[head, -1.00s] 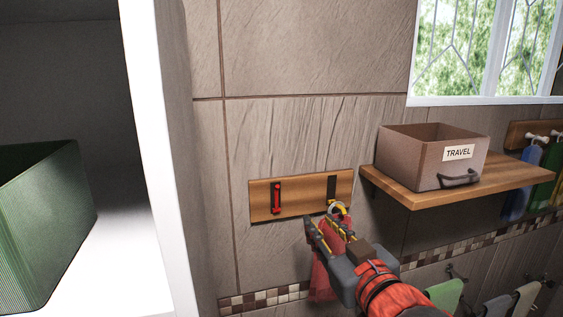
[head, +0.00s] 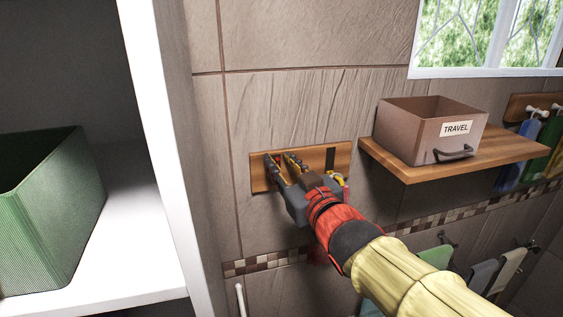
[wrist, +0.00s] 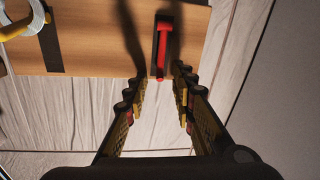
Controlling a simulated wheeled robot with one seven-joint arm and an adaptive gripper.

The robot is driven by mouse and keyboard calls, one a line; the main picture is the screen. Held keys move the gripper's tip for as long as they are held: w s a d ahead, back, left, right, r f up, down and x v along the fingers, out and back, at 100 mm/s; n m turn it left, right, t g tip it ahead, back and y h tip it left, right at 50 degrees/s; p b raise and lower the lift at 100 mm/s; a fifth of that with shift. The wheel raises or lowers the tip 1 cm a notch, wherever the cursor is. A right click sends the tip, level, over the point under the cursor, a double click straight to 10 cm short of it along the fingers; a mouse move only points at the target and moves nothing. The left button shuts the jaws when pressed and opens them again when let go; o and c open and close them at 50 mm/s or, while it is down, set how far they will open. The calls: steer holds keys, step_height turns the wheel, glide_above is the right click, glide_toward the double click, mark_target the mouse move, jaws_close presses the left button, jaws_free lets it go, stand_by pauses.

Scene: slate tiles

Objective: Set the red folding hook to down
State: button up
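The red folding hook (wrist: 163,50) is on a dark plate on the wooden board (wrist: 95,65). In the wrist view its wide end is at the picture's top and its arm runs down toward my fingers. In the head view only a bit of red (head: 277,158) shows behind my fingers. My gripper (wrist: 157,85) is open and empty, its fingertips to either side of the arm's free end. It also shows in the head view (head: 280,164), in front of the board's left part. I cannot tell whether the fingers touch the hook.
A yellow hook (wrist: 14,30) with a pale ring (wrist: 35,18) is beside it on the board. A wooden shelf (head: 420,173) with a box labelled TRAVEL (head: 405,145) is to the right. A white cabinet (head: 165,130) with a green bin (head: 75,200) stands left.

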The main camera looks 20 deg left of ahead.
steer(key=shift+c, duration=1.3)
steer(key=c, duration=0.4)
